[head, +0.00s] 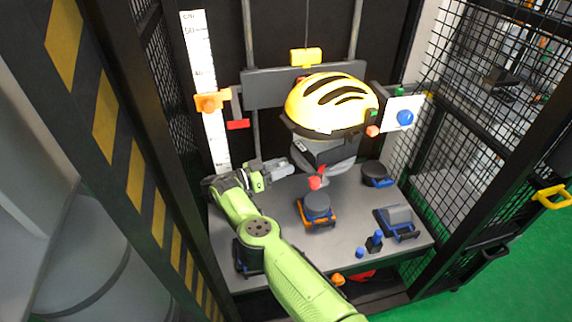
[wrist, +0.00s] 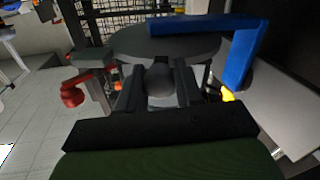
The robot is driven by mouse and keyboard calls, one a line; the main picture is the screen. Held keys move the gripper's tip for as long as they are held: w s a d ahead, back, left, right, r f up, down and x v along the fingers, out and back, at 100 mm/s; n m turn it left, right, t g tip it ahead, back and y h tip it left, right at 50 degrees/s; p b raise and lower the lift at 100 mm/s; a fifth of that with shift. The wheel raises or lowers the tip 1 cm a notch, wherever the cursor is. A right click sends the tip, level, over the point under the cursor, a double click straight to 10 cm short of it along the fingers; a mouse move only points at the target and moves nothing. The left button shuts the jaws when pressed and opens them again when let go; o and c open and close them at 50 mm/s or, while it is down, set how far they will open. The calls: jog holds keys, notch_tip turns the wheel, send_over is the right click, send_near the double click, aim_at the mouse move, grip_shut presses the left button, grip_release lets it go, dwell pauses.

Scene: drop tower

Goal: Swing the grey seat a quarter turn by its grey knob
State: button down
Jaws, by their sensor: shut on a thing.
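In the wrist view a wide grey disc, which looks like the grey seat (wrist: 140,43), lies just beyond the fingers. A round grey knob (wrist: 158,78) stands in front of it. My gripper (wrist: 158,90) is shut on the knob, with a dark finger on each side. In the head view my gripper (head: 284,168) reaches over the grey table from the left, left of the red knob (head: 315,183). The grey knob is not clearly visible there, and I cannot tell the seat apart in that view.
A yellow helmet (head: 332,102) sits above the grey table (head: 285,252). Round dark pads stand on an orange base (head: 320,223) and a blue base (head: 378,183). A blue bar (wrist: 240,58) crosses beside the disc in the wrist view. Black mesh (head: 485,95) closes the right side.

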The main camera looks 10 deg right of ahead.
dwell(0.3)
jog(key=c, duration=0.7)
grip_release()
jog(key=shift+c, duration=0.2)
jog(key=shift+r, duration=0.1)
notch_tip(320, 180, up, 10)
jog(key=p, duration=0.5)
jog(key=shift+c, duration=0.2)
